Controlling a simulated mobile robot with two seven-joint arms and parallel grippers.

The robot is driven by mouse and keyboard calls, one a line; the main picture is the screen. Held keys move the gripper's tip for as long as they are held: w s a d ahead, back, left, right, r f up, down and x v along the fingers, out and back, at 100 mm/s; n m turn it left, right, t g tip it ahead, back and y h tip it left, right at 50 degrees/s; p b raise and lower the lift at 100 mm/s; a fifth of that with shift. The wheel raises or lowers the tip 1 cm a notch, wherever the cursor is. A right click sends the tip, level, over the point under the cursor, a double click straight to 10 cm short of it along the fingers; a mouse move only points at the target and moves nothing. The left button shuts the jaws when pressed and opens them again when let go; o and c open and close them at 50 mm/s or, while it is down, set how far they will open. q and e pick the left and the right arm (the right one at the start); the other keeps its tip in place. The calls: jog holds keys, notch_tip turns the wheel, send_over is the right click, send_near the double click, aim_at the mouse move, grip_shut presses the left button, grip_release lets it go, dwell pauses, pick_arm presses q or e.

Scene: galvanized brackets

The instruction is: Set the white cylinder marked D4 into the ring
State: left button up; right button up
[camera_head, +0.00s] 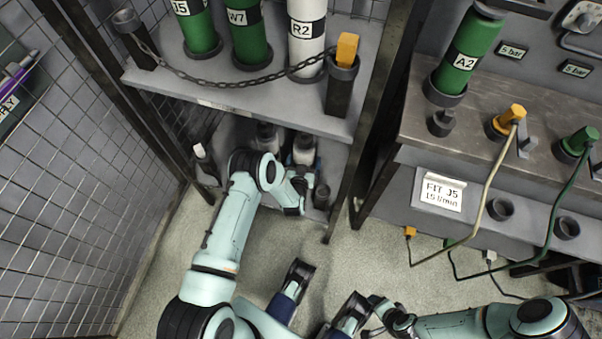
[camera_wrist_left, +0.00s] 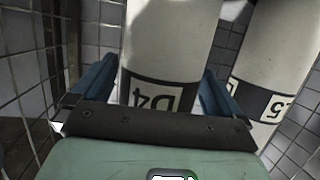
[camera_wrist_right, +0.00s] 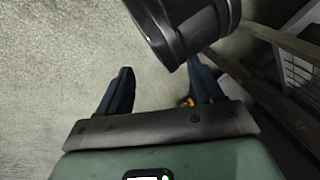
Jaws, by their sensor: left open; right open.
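The white cylinder marked D4 (camera_wrist_left: 170,45) stands on the lower shelf; its black label band shows upside down in the left wrist view. In the head view its top (camera_head: 304,147) shows just beyond my left gripper (camera_head: 301,168). My left gripper's blue fingers (camera_wrist_left: 158,80) are open, one on each side of D4; contact cannot be told. My right gripper (camera_wrist_right: 160,80) is open and empty over the floor; it also shows low in the head view (camera_head: 374,309).
A second white cylinder (camera_wrist_left: 276,60) stands close beside D4. The upper shelf (camera_head: 230,98) overhangs, with a chain (camera_head: 240,82) along its front. At right, a green A2 cylinder (camera_head: 467,52) stands on the bench (camera_head: 470,140); hoses hang at its front.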

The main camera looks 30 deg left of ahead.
pick_arm(q)
jog(key=p+v, duration=0.3)
jog(key=v, duration=1)
jog(key=shift+r+p, duration=0.25)
jog(key=shift+p, duration=0.15)
pick_arm(e)
jog(key=shift+g+y, duration=0.3)
jog(key=shift+g, duration=0.2)
jog(key=s+r, duration=0.1)
jog(key=s+a+r, duration=0.1)
jog(key=r, duration=0.1)
jog(key=s+r, duration=0.1)
jog(key=shift+s+a+r, duration=0.15)
jog(key=shift+a+r, duration=0.15)
pick_arm(q)
jog(key=shift+d, duration=0.1)
